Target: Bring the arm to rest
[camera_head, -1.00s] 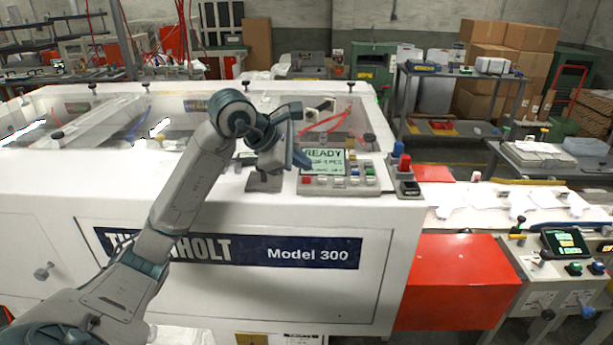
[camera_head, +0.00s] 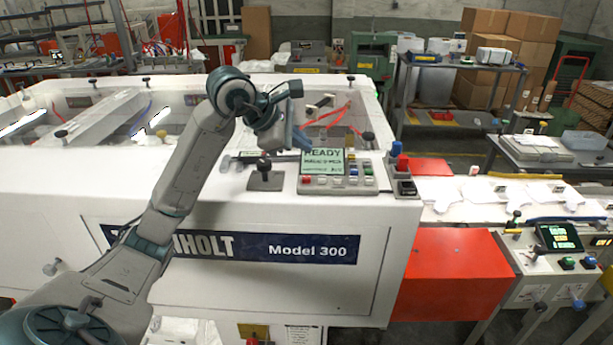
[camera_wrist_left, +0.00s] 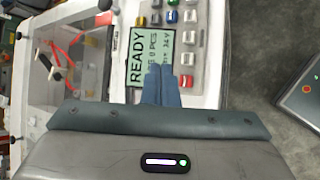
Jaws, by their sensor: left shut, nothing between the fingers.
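My left arm comes in from the lower left in the head view and reaches up over the front of the white machine (camera_head: 300,289). My left gripper (camera_head: 302,140) is just above and left of the READY screen (camera_head: 324,161) of the control panel. In the left wrist view the two blue fingers (camera_wrist_left: 161,84) lie together with nothing between them, and part of the panel screen (camera_wrist_left: 150,57) shows beyond them. The fingers look apart from the panel. My right gripper is not in view.
A black lever (camera_head: 264,168) stands on the machine left of the panel. A red and blue switch block (camera_head: 402,165) stands at its right corner. A conveyor with white gloves (camera_head: 500,192) runs to the right. A metal shelf (camera_head: 465,70) and cardboard boxes (camera_head: 505,40) stand behind.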

